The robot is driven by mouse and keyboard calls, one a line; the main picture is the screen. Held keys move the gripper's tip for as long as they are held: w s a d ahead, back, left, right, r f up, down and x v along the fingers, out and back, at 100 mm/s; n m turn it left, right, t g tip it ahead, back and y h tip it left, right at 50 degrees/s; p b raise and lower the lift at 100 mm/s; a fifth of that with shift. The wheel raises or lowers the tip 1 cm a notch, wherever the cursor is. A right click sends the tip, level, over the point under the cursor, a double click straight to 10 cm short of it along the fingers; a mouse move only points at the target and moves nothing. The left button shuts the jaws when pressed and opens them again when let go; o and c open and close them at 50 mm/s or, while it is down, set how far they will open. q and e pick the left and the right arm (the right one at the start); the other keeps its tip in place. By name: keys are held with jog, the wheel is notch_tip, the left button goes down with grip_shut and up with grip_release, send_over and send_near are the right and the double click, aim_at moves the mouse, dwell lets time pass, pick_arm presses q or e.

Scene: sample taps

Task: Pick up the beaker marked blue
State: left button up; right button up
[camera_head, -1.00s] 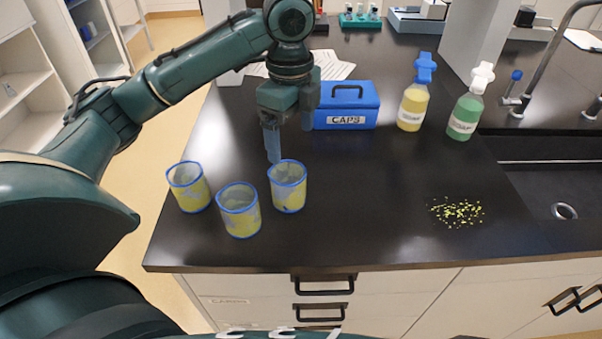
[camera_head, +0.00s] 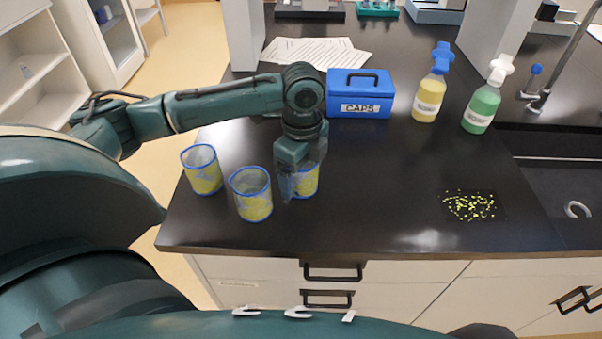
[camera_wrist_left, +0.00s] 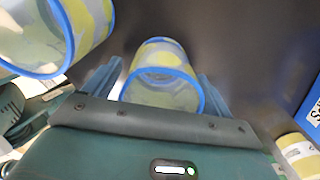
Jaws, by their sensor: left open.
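Three clear beakers with blue rims and yellow-and-blue patches stand on the black counter: a left one (camera_head: 203,172), a middle one (camera_head: 251,196) and a right one (camera_head: 306,182). No mark clearly sets one apart as blue. My left gripper (camera_head: 295,184) points down at the right beaker and hides much of it. In the left wrist view one beaker (camera_wrist_left: 161,78) sits between the two open fingers of my gripper (camera_wrist_left: 157,85), with a gap visible on its left. Another beaker (camera_wrist_left: 70,30) is close by at upper left. My right gripper is out of view.
A blue CAPS box (camera_head: 358,98) stands behind the beakers. A yellow bottle (camera_head: 428,98) and a green bottle (camera_head: 482,108) stand right of it. Yellow bits (camera_head: 469,206) lie near a sink (camera_head: 560,190). The counter's middle is clear.

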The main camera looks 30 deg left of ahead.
pick_arm(q)
jog(key=shift+c, duration=0.3)
jog(key=c, duration=1)
jog(key=shift+o, duration=0.2)
